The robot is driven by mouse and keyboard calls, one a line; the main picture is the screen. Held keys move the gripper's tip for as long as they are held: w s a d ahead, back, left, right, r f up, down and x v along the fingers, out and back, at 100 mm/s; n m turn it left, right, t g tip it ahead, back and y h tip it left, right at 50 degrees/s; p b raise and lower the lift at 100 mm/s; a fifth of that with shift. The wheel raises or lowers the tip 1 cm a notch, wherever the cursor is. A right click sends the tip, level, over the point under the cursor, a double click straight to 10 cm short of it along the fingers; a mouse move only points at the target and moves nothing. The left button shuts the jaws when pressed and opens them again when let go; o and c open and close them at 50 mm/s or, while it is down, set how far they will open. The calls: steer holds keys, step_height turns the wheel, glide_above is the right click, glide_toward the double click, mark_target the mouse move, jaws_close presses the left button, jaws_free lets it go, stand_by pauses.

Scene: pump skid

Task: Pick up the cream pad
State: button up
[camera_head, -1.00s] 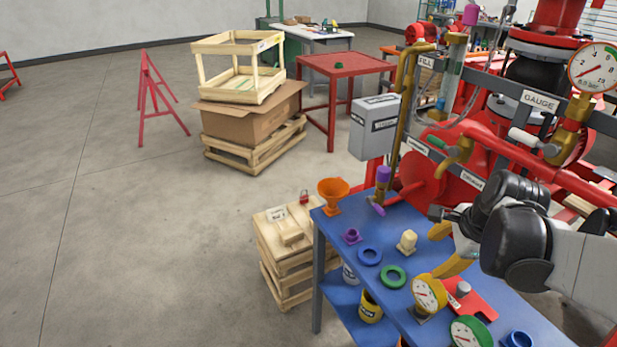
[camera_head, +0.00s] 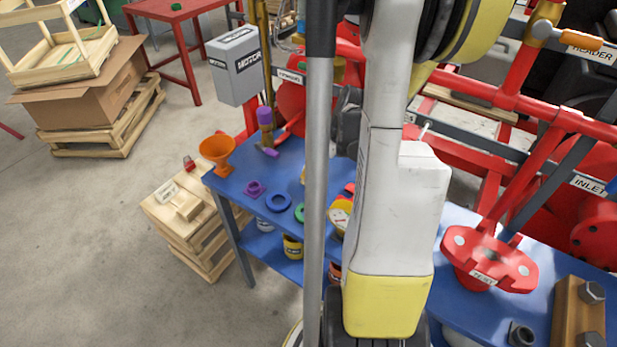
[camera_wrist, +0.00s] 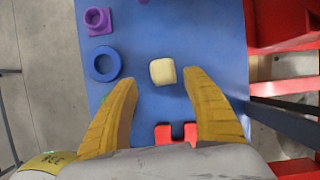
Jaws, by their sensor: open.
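The cream pad (camera_wrist: 163,71) is a small pale block on the blue table (camera_wrist: 190,28), seen in the wrist view a little ahead of the fingertips and between their lines. My gripper (camera_wrist: 164,84) is open, its two yellow fingers apart on either side, with nothing between them. I cannot tell its exact height above the pad.
A blue ring (camera_wrist: 103,64) and a purple flanged piece (camera_wrist: 97,20) lie left of the pad. A red forked part (camera_wrist: 176,133) lies nearer, between the fingers. Red pipework (camera_wrist: 285,25) borders the table on the right. An orange funnel (camera_head: 217,150) stands at the table's corner.

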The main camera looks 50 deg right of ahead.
steer(key=x, duration=0.1)
steer(key=b+x, duration=0.1)
steer(key=x, duration=0.1)
steer(key=b+x, duration=0.1)
steer(key=shift+w+d+f, duration=0.2)
steer(key=shift+d+f, duration=0.05)
steer(key=shift+r, duration=0.1)
steer(key=c, duration=1.3)
steer(key=shift+o, duration=0.2)
steer(key=shift+r, duration=0.15)
jaws_close()
steer(key=shift+r+p, duration=0.3)
step_height(320, 180, up, 3)
steer(key=shift+a+r+p, duration=0.1)
steer(key=shift+a+p, duration=0.05)
steer(key=shift+p, duration=0.75)
steer(key=a, duration=0.6)
steer(key=s+a+p, duration=0.1)
steer(key=a, duration=0.4)
steer(key=a+p, duration=0.1)
steer(key=a, duration=0.5)
steer(key=shift+s+a+f, duration=0.3)
steer(key=shift+a, duration=0.05)
